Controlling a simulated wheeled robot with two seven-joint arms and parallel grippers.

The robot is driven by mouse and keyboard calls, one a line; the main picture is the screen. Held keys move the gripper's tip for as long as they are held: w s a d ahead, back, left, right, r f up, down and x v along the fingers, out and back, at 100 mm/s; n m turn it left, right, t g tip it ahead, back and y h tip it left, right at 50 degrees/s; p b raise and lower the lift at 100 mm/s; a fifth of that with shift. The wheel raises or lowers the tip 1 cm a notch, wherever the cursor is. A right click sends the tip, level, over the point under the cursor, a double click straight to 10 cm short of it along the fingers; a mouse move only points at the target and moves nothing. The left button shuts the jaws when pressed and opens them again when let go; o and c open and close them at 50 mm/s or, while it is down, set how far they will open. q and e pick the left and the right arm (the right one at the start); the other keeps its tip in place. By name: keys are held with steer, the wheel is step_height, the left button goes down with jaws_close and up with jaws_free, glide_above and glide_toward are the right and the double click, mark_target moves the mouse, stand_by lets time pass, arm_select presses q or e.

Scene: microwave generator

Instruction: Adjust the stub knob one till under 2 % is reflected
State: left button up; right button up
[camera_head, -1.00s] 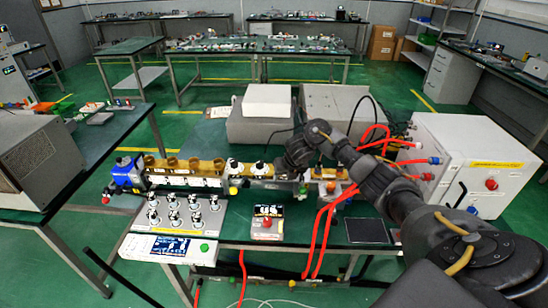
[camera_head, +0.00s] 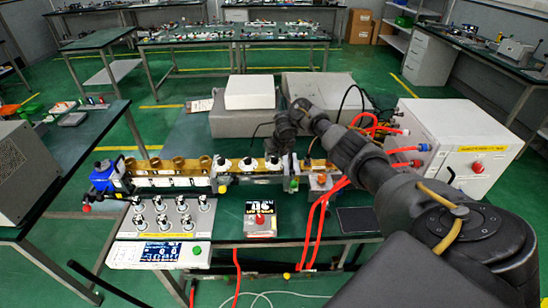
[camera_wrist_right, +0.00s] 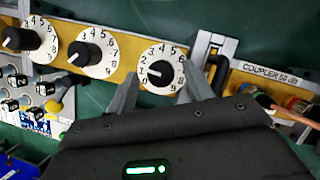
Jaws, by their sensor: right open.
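Three white numbered dials with black knobs sit in a row on a yellow-brass waveguide bar. In the right wrist view they are the left dial (camera_wrist_right: 28,40), the middle dial (camera_wrist_right: 93,54) and the right dial (camera_wrist_right: 162,70). No label shows which is stub knob one. My right gripper (camera_wrist_right: 160,88) is open, its grey fingers to either side of the right dial's lower part, apart from its knob. In the head view my right gripper (camera_head: 283,152) is over the bar's right part, beside the rightmost dial (camera_head: 272,164). My left gripper is out of view.
A coupler (camera_wrist_right: 270,73) marked 50 dB is right of the dials, with a dark handle (camera_wrist_right: 217,72) between. A console (camera_head: 165,222) with several knobs and a screen stands front left. Red hoses (camera_head: 318,215) hang at right by a white cabinet (camera_head: 455,145).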

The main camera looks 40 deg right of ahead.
steer(key=shift+x, duration=1.15)
steer(key=shift+s, duration=0.1)
steer(key=c, duration=1)
